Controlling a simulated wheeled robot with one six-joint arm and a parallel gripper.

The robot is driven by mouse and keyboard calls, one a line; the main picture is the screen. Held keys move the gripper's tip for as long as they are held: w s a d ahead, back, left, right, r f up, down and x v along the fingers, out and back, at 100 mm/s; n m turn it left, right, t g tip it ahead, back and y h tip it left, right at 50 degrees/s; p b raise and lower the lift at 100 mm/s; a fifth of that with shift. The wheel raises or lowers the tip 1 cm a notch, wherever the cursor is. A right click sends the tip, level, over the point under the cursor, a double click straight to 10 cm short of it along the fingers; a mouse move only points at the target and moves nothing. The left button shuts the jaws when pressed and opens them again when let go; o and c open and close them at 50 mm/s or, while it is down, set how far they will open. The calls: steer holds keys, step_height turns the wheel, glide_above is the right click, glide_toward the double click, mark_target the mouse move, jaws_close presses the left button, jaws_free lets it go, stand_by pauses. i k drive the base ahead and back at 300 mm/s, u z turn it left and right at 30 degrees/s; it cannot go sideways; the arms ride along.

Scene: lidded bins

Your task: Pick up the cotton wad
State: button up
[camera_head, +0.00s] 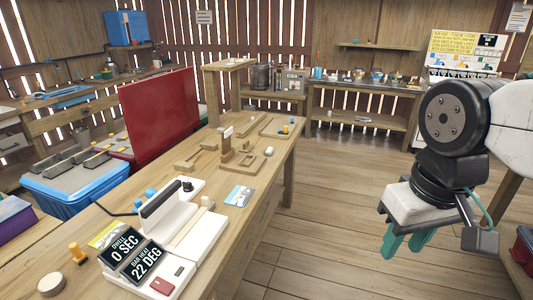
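My gripper (407,241) hangs at the right over the wooden floor, clear of the workbench. Its two teal fingers point down with a gap between them, and nothing shows in the gap. No cotton wad can be named for sure at this size. A small whitish lump (268,151) lies on the wooden fixture at the far part of the bench and may be it. My gripper is well to the right of that lump and apart from it.
The floor (330,215) right of the bench is clear.

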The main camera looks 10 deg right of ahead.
mark_target(269, 149)
steer(key=k, duration=0.6)
steer(key=z, duration=0.8)
steer(key=i, duration=1.35)
steer(key=z, duration=0.5)
steer(key=i, duration=1.35)
steer(key=u, duration=1.25)
steer(key=i, duration=1.05)
steer(key=u, duration=0.9)
